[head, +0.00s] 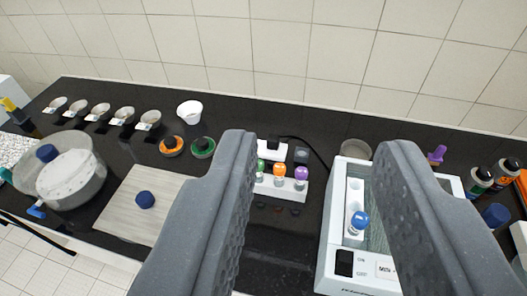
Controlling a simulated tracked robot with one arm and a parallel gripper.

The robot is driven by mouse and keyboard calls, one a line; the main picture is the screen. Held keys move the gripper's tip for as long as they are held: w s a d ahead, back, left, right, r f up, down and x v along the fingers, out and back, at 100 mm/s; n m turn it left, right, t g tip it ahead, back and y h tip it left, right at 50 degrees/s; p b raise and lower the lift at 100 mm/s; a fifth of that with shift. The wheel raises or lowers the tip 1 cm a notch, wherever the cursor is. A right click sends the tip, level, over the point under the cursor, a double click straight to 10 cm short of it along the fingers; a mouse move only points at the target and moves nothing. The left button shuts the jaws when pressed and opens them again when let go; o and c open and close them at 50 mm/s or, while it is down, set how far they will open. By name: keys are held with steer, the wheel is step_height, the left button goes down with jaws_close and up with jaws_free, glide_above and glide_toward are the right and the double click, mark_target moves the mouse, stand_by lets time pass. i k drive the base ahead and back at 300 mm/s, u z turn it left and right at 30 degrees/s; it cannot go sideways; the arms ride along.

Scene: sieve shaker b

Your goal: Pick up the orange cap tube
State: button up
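The orange cap tube (279,170) stands upright in a small white rack (292,194) on the black bench. It is between a green cap tube (261,166) on its left and a purple cap tube (301,174) on its right. My gripper (320,146) is open and empty, with its two dark grey fingers wide apart in the foreground. The rack shows in the gap between the fingers, nearer the left finger, which borders the rack's left end. The gripper is apart from the tubes.
A white device (330,262) holding a blue cap tube (359,222) stands right of the rack, partly behind the right finger. A clear round bowl (92,190) and pale board (122,218) lie left. Bottles (480,182) stand far right. A tiled wall (280,60) is behind.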

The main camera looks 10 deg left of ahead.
mark_target(279, 168)
steer(key=z, duration=0.05)
steer(key=i, duration=0.85)
steer(key=z, duration=0.25)
